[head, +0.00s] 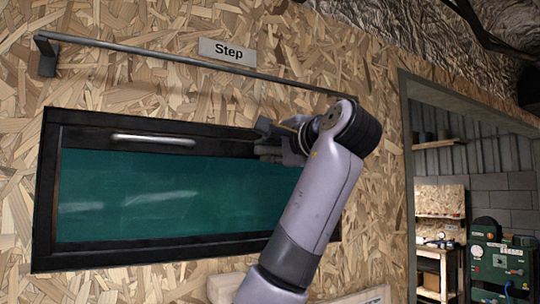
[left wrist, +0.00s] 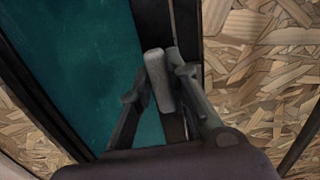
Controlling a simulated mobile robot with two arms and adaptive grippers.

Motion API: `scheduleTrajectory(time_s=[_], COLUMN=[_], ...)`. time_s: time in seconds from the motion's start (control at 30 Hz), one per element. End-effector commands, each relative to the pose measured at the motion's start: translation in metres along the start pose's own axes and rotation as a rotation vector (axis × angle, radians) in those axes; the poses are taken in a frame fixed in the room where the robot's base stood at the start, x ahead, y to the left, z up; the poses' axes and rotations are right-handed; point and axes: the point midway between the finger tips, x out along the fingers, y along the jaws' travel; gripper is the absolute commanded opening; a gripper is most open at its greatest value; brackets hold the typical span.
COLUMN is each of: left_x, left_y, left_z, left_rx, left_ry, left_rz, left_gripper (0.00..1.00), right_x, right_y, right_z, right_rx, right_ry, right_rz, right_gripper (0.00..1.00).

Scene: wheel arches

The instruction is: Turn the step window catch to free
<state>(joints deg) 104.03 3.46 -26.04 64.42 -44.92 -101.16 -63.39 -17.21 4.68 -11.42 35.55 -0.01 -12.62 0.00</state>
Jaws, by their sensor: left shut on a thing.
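The step window (head: 150,200) has a black frame and dark green glass, set in a chipboard wall below a sign reading "Step" (head: 228,51). A pale metal bar handle (head: 153,140) lies along its top rail. My left gripper (head: 266,140) is at the upper right part of the frame. In the left wrist view, the fingers of this gripper (left wrist: 160,82) stand on both sides of a short grey lever (left wrist: 158,78), which looks like the catch, and are shut on it. In the head view the catch is mostly hidden by the gripper. My right gripper is not in view.
A long metal rail (head: 180,62) runs along the wall above the window. A doorway at the right opens on a room with a shelf (head: 437,145), a workbench (head: 437,270) and a green machine (head: 497,262).

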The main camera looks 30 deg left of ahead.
Motion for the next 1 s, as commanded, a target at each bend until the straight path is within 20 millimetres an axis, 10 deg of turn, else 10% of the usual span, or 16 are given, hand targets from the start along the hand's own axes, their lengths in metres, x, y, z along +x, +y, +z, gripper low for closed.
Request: scheduleTrajectory(time_s=[0.67,0.7,1.0], left_x=[-0.0002,-0.0002,-0.0001], left_y=[-0.0019,-0.0019,-0.0019], left_z=[-0.0008,-0.0008,-0.0005], left_rx=[0.065,0.065,0.063], left_ry=[0.002,0.002,0.001], left_rz=[0.000,0.000,0.000], left_gripper=[0.00,0.17,0.37], right_x=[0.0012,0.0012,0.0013], right_y=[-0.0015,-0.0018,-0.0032], right_z=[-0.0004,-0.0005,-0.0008], right_rx=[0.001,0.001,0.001], right_ry=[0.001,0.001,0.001], right_rz=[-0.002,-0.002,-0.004], right_gripper=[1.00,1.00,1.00])
